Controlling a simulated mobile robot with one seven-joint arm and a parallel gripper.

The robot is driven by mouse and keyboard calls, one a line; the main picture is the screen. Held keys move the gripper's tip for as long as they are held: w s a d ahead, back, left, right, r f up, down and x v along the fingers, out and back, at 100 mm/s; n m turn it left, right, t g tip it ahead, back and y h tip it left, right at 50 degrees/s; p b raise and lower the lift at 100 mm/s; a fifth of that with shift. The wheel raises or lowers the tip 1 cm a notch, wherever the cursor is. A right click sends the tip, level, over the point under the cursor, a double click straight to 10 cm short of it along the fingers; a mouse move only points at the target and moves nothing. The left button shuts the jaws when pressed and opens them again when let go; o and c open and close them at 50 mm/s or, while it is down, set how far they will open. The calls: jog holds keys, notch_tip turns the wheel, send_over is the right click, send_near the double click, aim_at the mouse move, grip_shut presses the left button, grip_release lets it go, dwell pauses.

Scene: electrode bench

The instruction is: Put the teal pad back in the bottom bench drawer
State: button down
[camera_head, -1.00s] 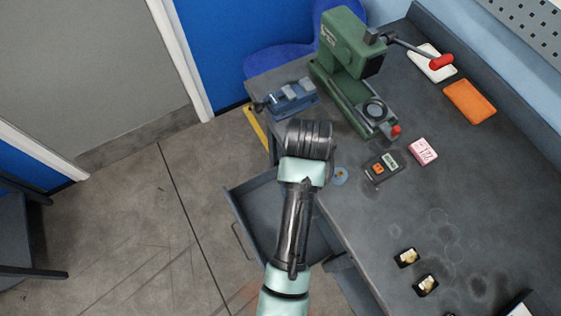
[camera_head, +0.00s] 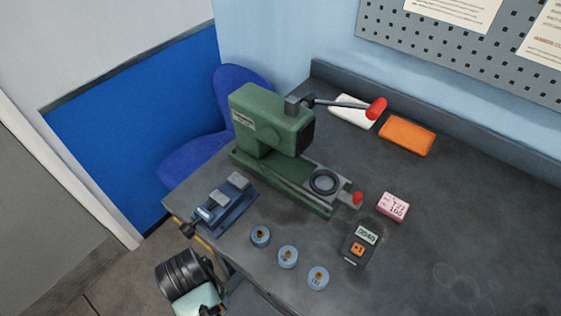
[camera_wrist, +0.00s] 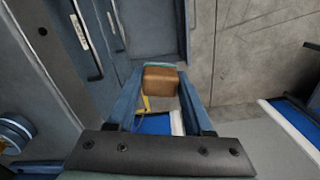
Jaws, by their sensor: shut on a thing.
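In the wrist view my gripper (camera_wrist: 160,88) is shut on a small block with a brown face (camera_wrist: 160,80) and a thin teal edge (camera_wrist: 160,65), which I take to be the teal pad. The block sits between the two fingertips, apart from the bench. Grey-blue drawer fronts with long handles (camera_wrist: 80,32) stand at the upper left, and an open drawer (camera_wrist: 150,35) shows beyond the block. In the head view only my arm's end shows at the lower left; the fingers and the pad are hidden. A little of the open drawer (camera_head: 247,298) shows below the bench edge.
The bench top (camera_head: 450,240) carries a green press (camera_head: 270,130), a blue vise (camera_head: 225,205), several blue discs (camera_head: 288,257), a meter (camera_head: 361,244), a pink block (camera_head: 393,207), an orange pad (camera_head: 406,136) and a white pad (camera_head: 352,111). Bare floor (camera_wrist: 240,60) lies right of the drawers.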

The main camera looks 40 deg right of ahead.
jog(key=s+f+n+b, duration=0.1)
jog(key=s+f+b, duration=0.2)
jog(key=f+b, duration=1.5)
jog(key=s+f+n+b, duration=0.1)
jog(key=s+f+b, duration=0.2)
jog(key=f+b, duration=1.6)
notch_tip(320, 180, down, 15)
jog(key=shift+s+n, duration=0.15)
jog(key=shift+n, duration=0.25)
notch_tip(320, 180, down, 10)
jog(key=b, duration=0.6)
jog(key=shift+b, duration=0.3)
jog(key=shift+f, duration=0.15)
jog(key=shift+c, duration=1.5)
grip_release()
notch_tip(320, 180, up, 12)
jog(key=p, duration=0.7)
jog(key=shift+r, duration=0.25)
